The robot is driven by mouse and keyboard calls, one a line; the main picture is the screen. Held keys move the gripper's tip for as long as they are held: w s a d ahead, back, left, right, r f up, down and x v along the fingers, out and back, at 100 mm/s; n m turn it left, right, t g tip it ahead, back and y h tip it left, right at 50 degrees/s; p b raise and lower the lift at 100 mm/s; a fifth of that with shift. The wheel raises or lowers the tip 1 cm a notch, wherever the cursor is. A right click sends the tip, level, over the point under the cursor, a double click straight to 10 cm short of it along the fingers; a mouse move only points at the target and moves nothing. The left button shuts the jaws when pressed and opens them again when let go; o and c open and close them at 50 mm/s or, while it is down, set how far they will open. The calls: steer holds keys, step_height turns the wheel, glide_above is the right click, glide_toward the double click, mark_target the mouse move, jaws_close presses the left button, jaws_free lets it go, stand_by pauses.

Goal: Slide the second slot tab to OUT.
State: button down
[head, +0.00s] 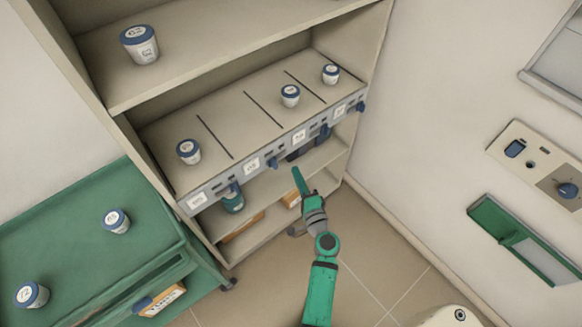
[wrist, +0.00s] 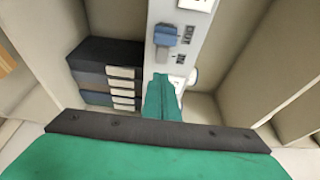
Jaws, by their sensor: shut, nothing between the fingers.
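A grey strip (head: 218,188) runs along the front edge of a shelf with four slots and carries labels and blue tabs. Counting from the left, the second slot tab (head: 272,163) is a small blue piece right of the second label. My gripper (head: 297,172) is shut and empty, in front of the strip and right of that tab. In the wrist view my gripper (wrist: 161,80) points at the strip, below a blue tab (wrist: 166,35) and apart from it in the picture. Small lettering, seemingly OUT and IN, lies beside this tab. Which slot it belongs to is unclear there.
Lidded jars stand in the first (head: 188,152), third (head: 290,96) and fourth (head: 330,74) slots; the second looks empty. Dark stacked boxes (wrist: 105,55) sit under the shelf. A green cart (head: 70,245) is at the left. Open floor (head: 375,265) lies right.

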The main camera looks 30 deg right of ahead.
steer(key=s, duration=0.5)
steer(key=shift+a, duration=0.3)
steer(key=shift+w, duration=0.1)
